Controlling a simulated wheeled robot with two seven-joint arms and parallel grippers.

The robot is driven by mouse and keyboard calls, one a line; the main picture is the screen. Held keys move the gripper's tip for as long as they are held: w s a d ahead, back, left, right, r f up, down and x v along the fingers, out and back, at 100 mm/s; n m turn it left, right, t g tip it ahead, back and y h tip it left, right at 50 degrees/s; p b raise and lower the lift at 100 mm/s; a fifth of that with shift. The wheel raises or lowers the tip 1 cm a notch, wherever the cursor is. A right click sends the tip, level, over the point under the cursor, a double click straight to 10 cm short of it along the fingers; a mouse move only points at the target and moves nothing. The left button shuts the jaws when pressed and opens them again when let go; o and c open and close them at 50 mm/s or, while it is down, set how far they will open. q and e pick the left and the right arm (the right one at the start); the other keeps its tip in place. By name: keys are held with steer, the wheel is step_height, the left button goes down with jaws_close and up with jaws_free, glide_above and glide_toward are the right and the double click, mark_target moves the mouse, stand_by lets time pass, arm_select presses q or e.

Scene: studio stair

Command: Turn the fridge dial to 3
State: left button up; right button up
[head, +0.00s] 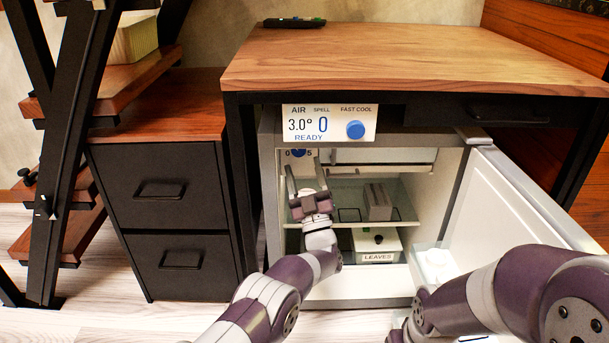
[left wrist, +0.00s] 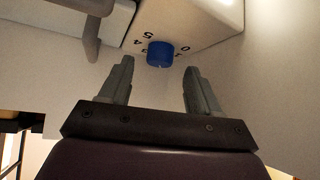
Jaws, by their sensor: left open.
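The blue fridge dial (head: 299,153) sits on a pale housing at the upper left inside the open fridge, with 0 and 5 legible. In the left wrist view the dial (left wrist: 160,54) shows with numbers around it; its pointer cannot be made out. My left gripper (head: 306,172) reaches into the fridge just below the dial. In the left wrist view its open fingers (left wrist: 158,70) stand either side of the dial's line, with a gap and nothing between them. My right arm (head: 490,293) comes in at the lower right; its gripper is not seen.
A panel with a blue knob (head: 355,130) reads 3.0° and READY above the fridge. The fridge door (head: 525,200) stands open to the right. A glass shelf holds a grey block (head: 378,202); below is a box labelled LEAVES (head: 376,243). A drawer cabinet (head: 165,215) stands left.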

mark_target(299, 155)
arm_select(q)
steer(key=shift+b+x, duration=0.5)
steer(key=shift+x, duration=0.65)
steer(key=shift+w+r, duration=0.25)
steer(key=shift+r, duration=0.05)
steer(key=c, duration=1.1)
steer(key=shift+o, duration=0.2)
steer(key=shift+a+r+m+t+h+p, duration=0.2)
steer(key=shift+m+t+h+p, duration=0.1)
steer(key=shift+m+h+p, duration=0.45)
steer(key=shift+f+m+t+h, duration=0.1)
steer(key=shift+m+t+h, duration=0.2)
steer(key=shift+m+h, duration=0.35)
steer(key=shift+f, duration=0.15)
steer(key=o, duration=1.1)
steer(key=shift+c, duration=0.2)
arm_select(e)
steer(key=shift+f, duration=0.25)
